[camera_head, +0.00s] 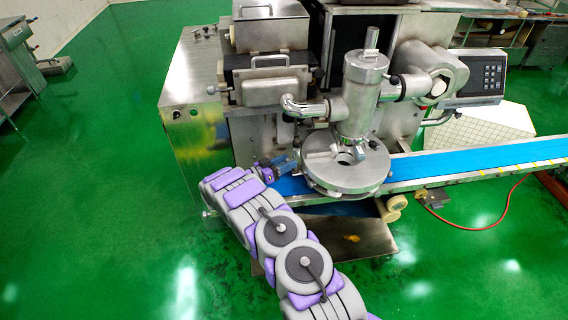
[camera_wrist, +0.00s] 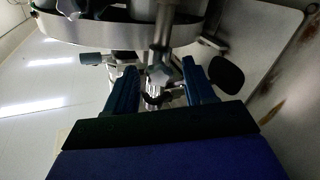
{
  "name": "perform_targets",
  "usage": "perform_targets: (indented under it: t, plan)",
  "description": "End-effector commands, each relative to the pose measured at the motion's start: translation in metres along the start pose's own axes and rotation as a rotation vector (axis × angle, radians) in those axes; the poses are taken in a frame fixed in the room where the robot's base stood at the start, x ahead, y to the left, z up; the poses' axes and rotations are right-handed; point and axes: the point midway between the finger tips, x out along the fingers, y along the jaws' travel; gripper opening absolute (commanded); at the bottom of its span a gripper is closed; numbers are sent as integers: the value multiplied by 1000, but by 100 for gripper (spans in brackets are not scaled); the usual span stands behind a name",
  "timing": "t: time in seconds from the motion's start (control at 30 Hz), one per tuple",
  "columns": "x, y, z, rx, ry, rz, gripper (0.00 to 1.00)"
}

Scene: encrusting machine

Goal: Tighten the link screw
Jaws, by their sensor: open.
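The encrusting machine's upright metal cylinder (camera_head: 361,95) stands on a round metal head (camera_head: 345,172) above the blue belt. My gripper (camera_head: 290,165) is at the left side of this head. In the wrist view my gripper (camera_wrist: 159,80) is open, with one dark blue finger on each side. A grey star-shaped knob (camera_wrist: 164,74) on a metal shaft shows between and beyond the fingertips, below the curved metal rim (camera_wrist: 120,34). Contact cannot be told. I cannot tell whether this knob is the link screw. Another small knob (camera_wrist: 91,58) shows to the left.
The blue conveyor belt (camera_head: 470,163) runs right from under the head. A metal cabinet (camera_head: 193,110) stands left of the head, and a control panel (camera_head: 483,76) is at the right. A red hose (camera_head: 490,224) lies on the green floor.

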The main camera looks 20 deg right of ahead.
Motion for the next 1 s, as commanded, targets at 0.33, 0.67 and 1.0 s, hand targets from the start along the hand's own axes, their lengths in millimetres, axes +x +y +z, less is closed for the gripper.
perform_targets:
  t: [0.33,0.67,1.0]
  plan:
    - [-4,-1,-1,0,2,-1,30]
    - [-4,-1,-1,0,2,-2,0]
    - [-4,-1,-2,51,3,-3,0]
